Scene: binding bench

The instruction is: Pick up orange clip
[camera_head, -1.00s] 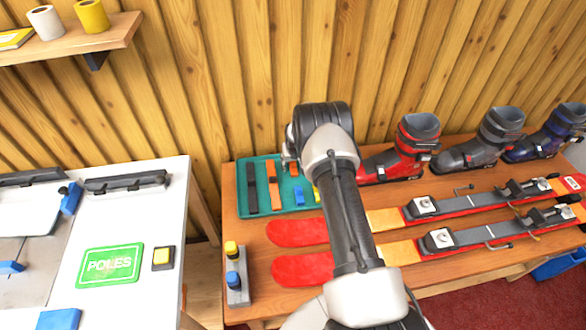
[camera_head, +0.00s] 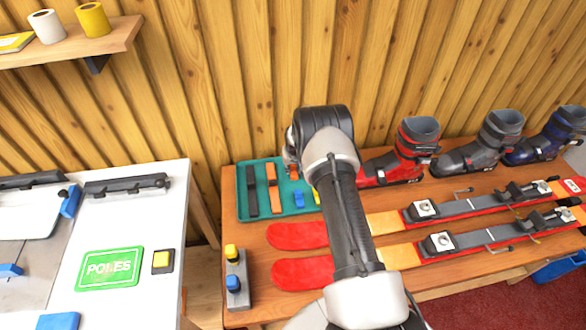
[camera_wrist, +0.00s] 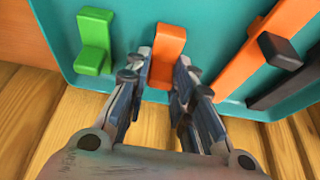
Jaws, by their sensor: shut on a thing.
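The orange clip (camera_wrist: 166,50) is a short block with a raised end, seen between my gripper's two fingers in the wrist view. My gripper (camera_wrist: 160,78) is shut on it, one finger on each side. The clip is over the teal tray (camera_wrist: 212,40), near its rim; I cannot tell how far above the tray floor it is. In the head view the gripper (camera_head: 290,153) is at the tray's far edge, mostly hidden by my arm.
A green clip (camera_wrist: 94,40) is left of the gripper in the wrist view; an orange strap (camera_wrist: 248,62) and a black strap (camera_wrist: 290,88) are right. A blue clip (camera_head: 299,199) lies in the tray. Red skis (camera_head: 300,236) and boots (camera_head: 405,150) stand close to my arm.

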